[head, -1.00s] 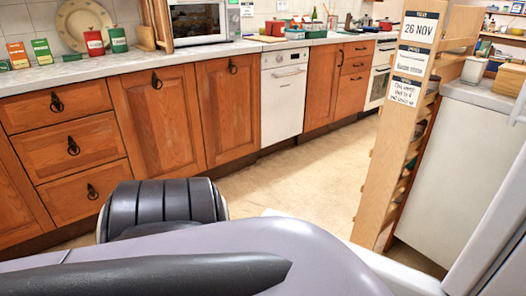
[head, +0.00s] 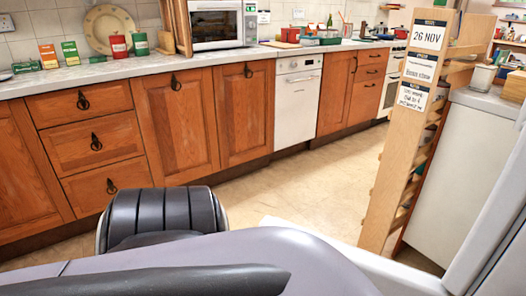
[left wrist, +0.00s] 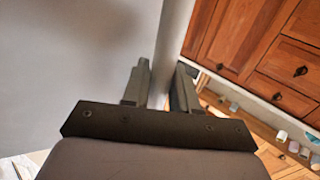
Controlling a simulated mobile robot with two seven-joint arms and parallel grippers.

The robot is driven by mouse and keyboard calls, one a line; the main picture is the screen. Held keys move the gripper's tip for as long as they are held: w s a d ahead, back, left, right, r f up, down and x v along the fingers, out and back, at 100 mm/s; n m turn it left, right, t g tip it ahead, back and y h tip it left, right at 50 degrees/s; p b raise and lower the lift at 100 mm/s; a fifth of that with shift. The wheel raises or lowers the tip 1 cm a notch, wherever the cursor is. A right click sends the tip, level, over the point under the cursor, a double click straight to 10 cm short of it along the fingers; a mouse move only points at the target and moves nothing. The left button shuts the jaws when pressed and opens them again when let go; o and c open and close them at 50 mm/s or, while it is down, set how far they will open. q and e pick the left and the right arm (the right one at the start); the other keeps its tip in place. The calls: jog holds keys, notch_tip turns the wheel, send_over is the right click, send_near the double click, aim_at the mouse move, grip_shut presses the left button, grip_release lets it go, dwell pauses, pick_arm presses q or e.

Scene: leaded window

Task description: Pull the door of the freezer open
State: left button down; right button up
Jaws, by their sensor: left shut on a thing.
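In the left wrist view a smooth pale grey panel (left wrist: 70,60) fills the left side, and it looks like the freezer door. A light grey upright bar (left wrist: 174,40), which looks like its handle, runs down between the two dark fingers of my left gripper (left wrist: 161,84). The gripper is shut on this bar, one finger on each side. The lower end of the bar is hidden behind the gripper. The head view shows neither this grip nor the freezer front clearly. My right gripper is in neither view.
Wooden cabinets (head: 178,125) and a white dishwasher (head: 298,100) line the far wall. A wooden rack (head: 395,165) with paper signs stands at the right beside a white unit (head: 450,165). Bare floor (head: 300,190) lies between them. A microwave (head: 222,25) sits on the counter.

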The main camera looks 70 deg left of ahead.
pick_arm(q)
jog(key=shift+s, duration=0.1)
jog(key=c, duration=1)
grip_release()
jog(key=shift+a, duration=0.1)
jog(key=shift+c, duration=0.2)
notch_tip(320, 180, up, 18)
jog(key=p, duration=1.7)
jog(key=shift+p, duration=0.3)
jog(key=shift+r+p, duration=0.9)
jog(key=shift+r, duration=0.1)
